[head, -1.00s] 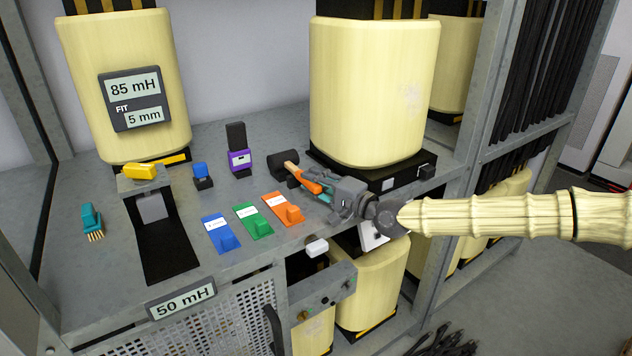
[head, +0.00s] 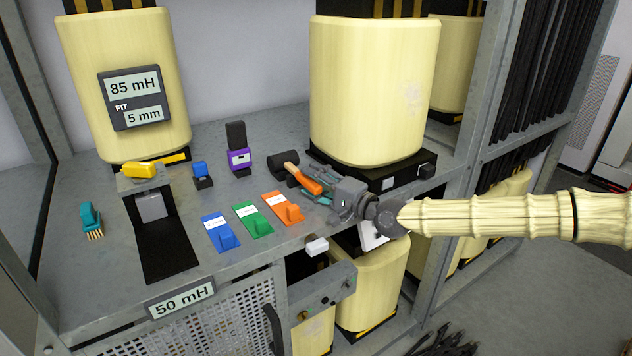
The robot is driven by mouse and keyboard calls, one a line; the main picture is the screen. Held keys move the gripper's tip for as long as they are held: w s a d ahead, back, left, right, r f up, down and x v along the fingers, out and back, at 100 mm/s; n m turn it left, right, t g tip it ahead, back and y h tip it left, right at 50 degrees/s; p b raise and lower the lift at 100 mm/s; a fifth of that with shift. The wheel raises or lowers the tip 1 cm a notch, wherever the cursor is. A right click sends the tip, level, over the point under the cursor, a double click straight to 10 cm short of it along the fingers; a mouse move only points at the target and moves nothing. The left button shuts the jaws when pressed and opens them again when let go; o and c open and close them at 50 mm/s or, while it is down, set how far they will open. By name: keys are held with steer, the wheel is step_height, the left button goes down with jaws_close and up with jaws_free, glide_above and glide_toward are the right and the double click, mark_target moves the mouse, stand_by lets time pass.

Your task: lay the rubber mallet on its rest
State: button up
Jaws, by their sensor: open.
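The rubber mallet (head: 304,179) has a black cylindrical head at its left end and an orange handle with a bare wood neck. It lies near the right of the grey bench top. A small dark block, which looks like the rest (head: 292,181), shows at the neck beside the head; the contact under the mallet is partly hidden. My gripper (head: 309,179) is open, with its teal-padded fingers on either side of the orange handle. A gap shows between the handle and the near finger. The handle's far end reaches toward the gripper's palm.
Blue (head: 220,232), green (head: 253,221) and orange (head: 283,208) plates lie in front of the mallet. A large cream cylinder (head: 372,95) stands close behind my gripper. A teal brush (head: 91,220) lies at the left; a purple device (head: 240,160) stands left of the mallet head.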

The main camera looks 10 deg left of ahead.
steer(key=shift+f, duration=0.15)
steer(key=shift+v, duration=4.05)
